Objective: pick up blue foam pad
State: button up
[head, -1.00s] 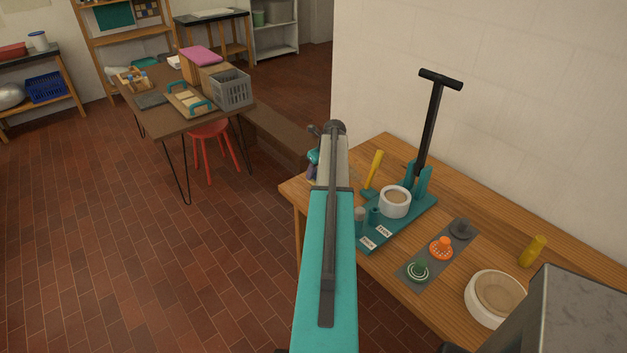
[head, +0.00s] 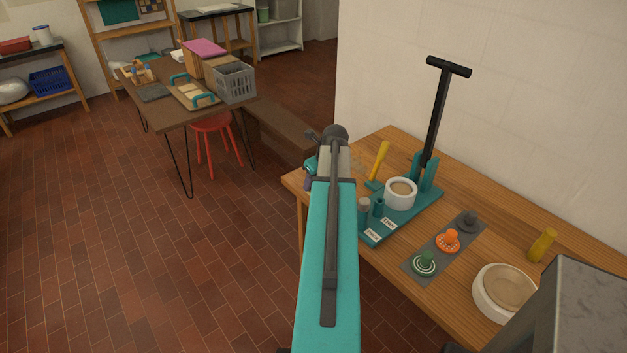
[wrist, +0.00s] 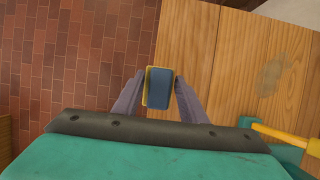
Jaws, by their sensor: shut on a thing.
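The blue foam pad (wrist: 158,89) shows in the wrist view as a small blue block with a yellow edge. It sits between the two grey fingers of my gripper (wrist: 158,92), which is shut on it. Wooden tabletop lies below it to the right and brick floor to the left, so it is close to the table's edge in that view. In the head view my arm hides the pad, and only a small part of my gripper (head: 309,170) shows beside the arm, at the wooden table's left end.
The wooden table (head: 465,185) holds a teal press (head: 397,217) with a black T-handle, a yellow-handled tool (head: 380,160), a grey strip (head: 436,255) with several knobs, and a white bowl (head: 480,300). A brown table (head: 165,112) stands at the back left, with a red stool (head: 211,123). Brick floor between is open.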

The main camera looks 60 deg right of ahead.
jog(key=shift+s+a+r+b, duration=0.15)
jog(key=shift+s+a, duration=0.2)
jog(key=shift+a, duration=0.45)
jog(key=shift+s+a+b, duration=0.15)
jog(key=shift+s+a, duration=0.2)
jog(key=shift+a, duration=0.4)
